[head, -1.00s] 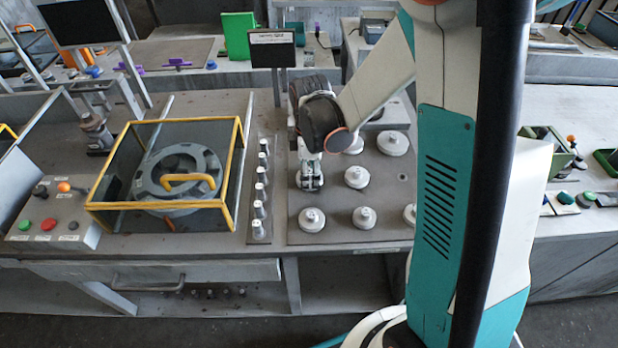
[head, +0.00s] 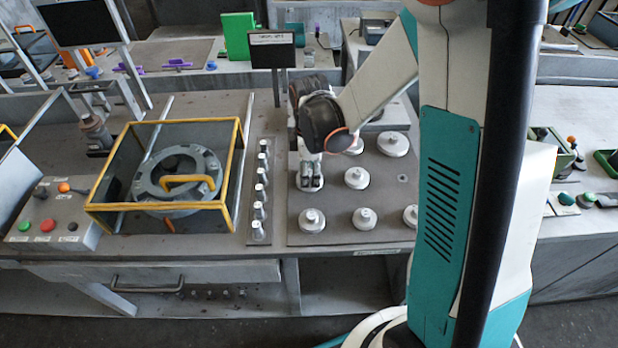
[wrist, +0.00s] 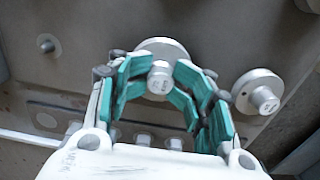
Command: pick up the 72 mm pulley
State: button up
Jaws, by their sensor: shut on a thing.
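Several pale pulleys with raised hubs stand on a grey board; I cannot read their sizes, so I cannot tell which is the 72 mm one. My gripper (wrist: 160,82) is shut on the hub of one pulley (wrist: 165,47), with its green fingers on both sides of the hub. The gripped pulley's rim shows beyond the fingers in the wrist view and seems to be at the board. In the head view my gripper (head: 311,178) points down at the board's left column, hiding most of that pulley. A neighbouring pulley (wrist: 258,92) is to the right in the wrist view.
Other pulleys (head: 357,178) (head: 312,220) stand close by on the board (head: 338,235). A strip of small silver pegs (head: 258,210) lies to the left, then a yellow-framed guard (head: 238,150) over a round housing. A small sign (head: 272,50) stands behind.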

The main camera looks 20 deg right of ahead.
jog(key=shift+r, duration=0.45)
grip_shut()
jog(key=shift+r+p, duration=0.8)
jog(key=shift+r, duration=0.1)
jog(key=shift+r+p, duration=1.75)
jog(key=shift+r, duration=0.8)
jog(key=s+r+p, duration=0.1)
jog(key=s+r, duration=0.1)
jog(key=s, duration=0.7)
jog(key=shift+w+f, duration=0.1)
jog(key=shift+w, duration=0.05)
